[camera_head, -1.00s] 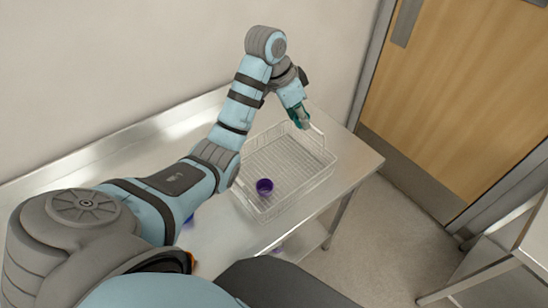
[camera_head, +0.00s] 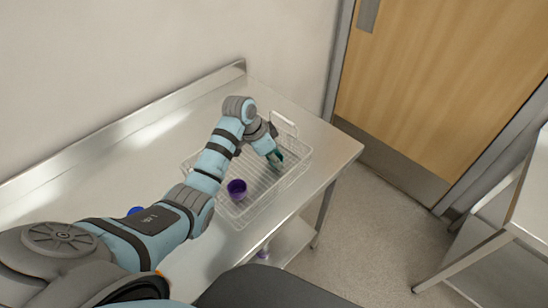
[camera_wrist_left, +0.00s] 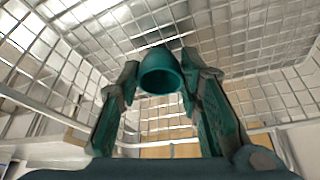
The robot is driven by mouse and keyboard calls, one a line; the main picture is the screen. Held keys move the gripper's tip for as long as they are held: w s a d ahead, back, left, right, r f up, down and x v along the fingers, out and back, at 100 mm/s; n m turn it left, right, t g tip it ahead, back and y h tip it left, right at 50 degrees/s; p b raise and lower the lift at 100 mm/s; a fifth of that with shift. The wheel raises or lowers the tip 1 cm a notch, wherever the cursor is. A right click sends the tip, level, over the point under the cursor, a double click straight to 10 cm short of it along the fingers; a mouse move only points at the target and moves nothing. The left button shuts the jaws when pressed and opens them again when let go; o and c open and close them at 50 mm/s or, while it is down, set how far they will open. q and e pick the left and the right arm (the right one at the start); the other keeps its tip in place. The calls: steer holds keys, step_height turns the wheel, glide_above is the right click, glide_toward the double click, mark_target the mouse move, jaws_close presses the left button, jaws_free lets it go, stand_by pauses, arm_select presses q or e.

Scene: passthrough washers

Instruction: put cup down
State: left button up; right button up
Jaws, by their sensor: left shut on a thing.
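A teal cup (camera_wrist_left: 160,72) is between the teal fingers of my left gripper (camera_wrist_left: 160,85) in the wrist view, and the gripper is shut on it. In the head view my left gripper (camera_head: 276,158) is inside the far right part of a wire basket (camera_head: 262,181), low between its walls. I cannot tell whether the cup touches the basket floor. A purple cup (camera_head: 237,186) stands in the near left part of the same basket, apart from the gripper. My right gripper is not in view.
The basket stands on a steel table (camera_head: 335,150) against the wall, near its right end. A blue object (camera_head: 135,211) shows partly behind my left arm. A purple item (camera_head: 262,254) is on the lower shelf. A wooden door (camera_head: 450,80) is at the right.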

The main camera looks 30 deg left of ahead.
arm_select(q)
steer(key=o, duration=0.9)
steer(key=shift+s, duration=0.15)
steer(key=shift+a+r, duration=0.1)
steer(key=shift+r, duration=0.25)
steer(key=p+v, duration=0.2)
steer(key=v, duration=0.9)
steer(key=shift+s+r, duration=0.15)
steer(key=shift+r, duration=0.1)
steer(key=shift+a, duration=0.1)
